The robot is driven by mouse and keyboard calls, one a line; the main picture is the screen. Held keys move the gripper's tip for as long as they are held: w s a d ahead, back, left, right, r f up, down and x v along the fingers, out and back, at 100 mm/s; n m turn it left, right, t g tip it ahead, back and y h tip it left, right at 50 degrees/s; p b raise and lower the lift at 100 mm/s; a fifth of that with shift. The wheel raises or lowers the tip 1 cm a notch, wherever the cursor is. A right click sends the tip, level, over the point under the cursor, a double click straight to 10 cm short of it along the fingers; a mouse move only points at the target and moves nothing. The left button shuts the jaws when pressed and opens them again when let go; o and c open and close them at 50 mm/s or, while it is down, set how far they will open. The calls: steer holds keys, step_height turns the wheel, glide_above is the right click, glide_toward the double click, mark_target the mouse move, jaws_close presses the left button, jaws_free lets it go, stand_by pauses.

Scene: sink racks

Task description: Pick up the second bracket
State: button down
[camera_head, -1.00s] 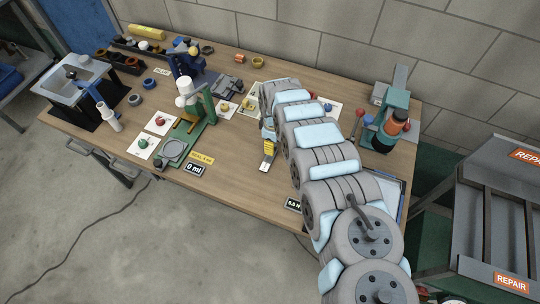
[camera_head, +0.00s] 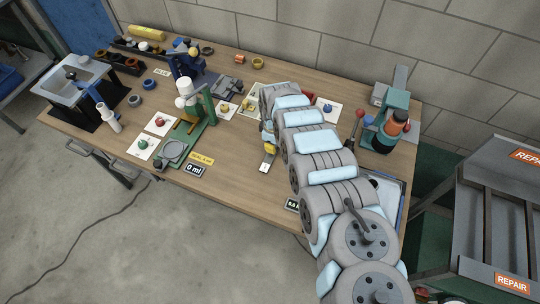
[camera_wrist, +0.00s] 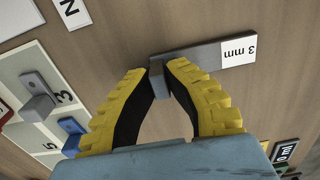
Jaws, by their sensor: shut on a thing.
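My gripper (camera_wrist: 160,68) is shut in the wrist view, its yellow fingers with black pads closed on the upright grey tab of a flat grey bar (camera_wrist: 200,53). The bar has a white "3 mm" label at one end and seems to lie on or just above the table; I cannot tell which. In the head view, its labelled end (camera_head: 264,168) shows below the gripper (camera_head: 270,150), partly hidden by my arm. A grey bracket-like piece (camera_wrist: 37,86) and a blue one (camera_wrist: 72,128) stand on a numbered white board. I cannot tell which piece is the second bracket.
A green stand with a white top (camera_head: 186,90) and picture cards (camera_head: 160,123) lie left of my arm. A teal machine (camera_head: 385,125) stands at the right. A blue-edged tray (camera_head: 388,190) lies at the front right. Bare table lies left of the bar.

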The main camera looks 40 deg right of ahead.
step_height(320, 180, up, 4)
steer(key=p, duration=0.4)
steer(key=shift+s, duration=0.1)
steer(key=r+p, duration=0.1)
steer(key=p, duration=0.1)
steer(key=s+a+r+p, duration=0.1)
steer(key=p, duration=0.2)
steer(key=shift+s+a+r, duration=0.2)
steer(key=shift+s+a, duration=0.05)
steer(key=shift+a, duration=0.05)
steer(key=s+a+r+p, duration=0.6)
steer(key=s+a+p, duration=0.2)
steer(key=p, duration=0.8)
steer(key=shift+s+r, duration=0.25)
